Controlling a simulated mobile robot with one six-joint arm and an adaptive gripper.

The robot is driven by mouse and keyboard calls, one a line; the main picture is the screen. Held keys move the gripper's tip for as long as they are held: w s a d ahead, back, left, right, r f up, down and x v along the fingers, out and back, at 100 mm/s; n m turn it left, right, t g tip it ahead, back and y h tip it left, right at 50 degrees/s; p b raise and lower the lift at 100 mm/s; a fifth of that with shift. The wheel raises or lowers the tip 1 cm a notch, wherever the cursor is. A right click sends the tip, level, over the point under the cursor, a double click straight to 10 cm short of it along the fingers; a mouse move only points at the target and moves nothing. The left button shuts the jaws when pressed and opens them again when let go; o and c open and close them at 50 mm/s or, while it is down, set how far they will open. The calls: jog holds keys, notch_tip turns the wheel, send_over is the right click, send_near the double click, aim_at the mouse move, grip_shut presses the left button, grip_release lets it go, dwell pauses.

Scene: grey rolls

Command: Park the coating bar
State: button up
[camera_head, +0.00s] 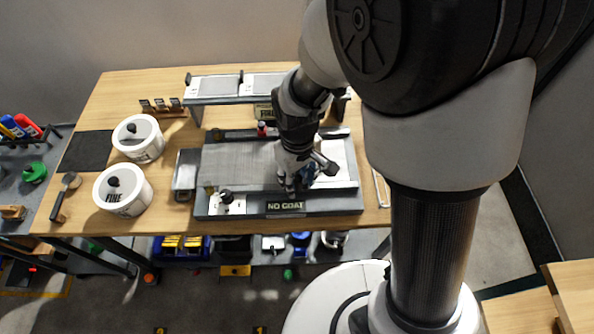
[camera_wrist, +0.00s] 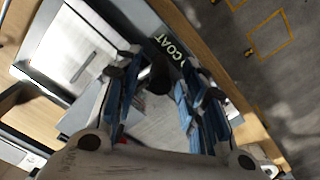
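My gripper (camera_head: 297,187) is low over the front middle of the coating bed (camera_head: 232,160), just behind the "NO COAT" label (camera_head: 285,206). In the wrist view its two blue-padded fingers (camera_wrist: 158,75) stand apart. A dark rounded knob (camera_wrist: 158,81) shows between the fingertips, with small gaps seeming to remain on both sides. The knob may be the coating bar's handle, but my gripper hides that spot in the head view. The bar itself cannot be made out. The bed is grey left of my gripper and paler to its right (camera_head: 340,158).
A black knob (camera_head: 226,196) stands on a pale plate at the bed's front left. A grey tray (camera_head: 186,172) is beside the bed. Two white tubs (camera_head: 123,205) (camera_head: 146,148), a brush (camera_head: 66,190) and a dark mat (camera_head: 85,151) are further left. A raised rack (camera_head: 218,86) stands behind.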

jog(key=shift+f, duration=0.6)
jog(key=shift+c, duration=0.6)
grip_shut()
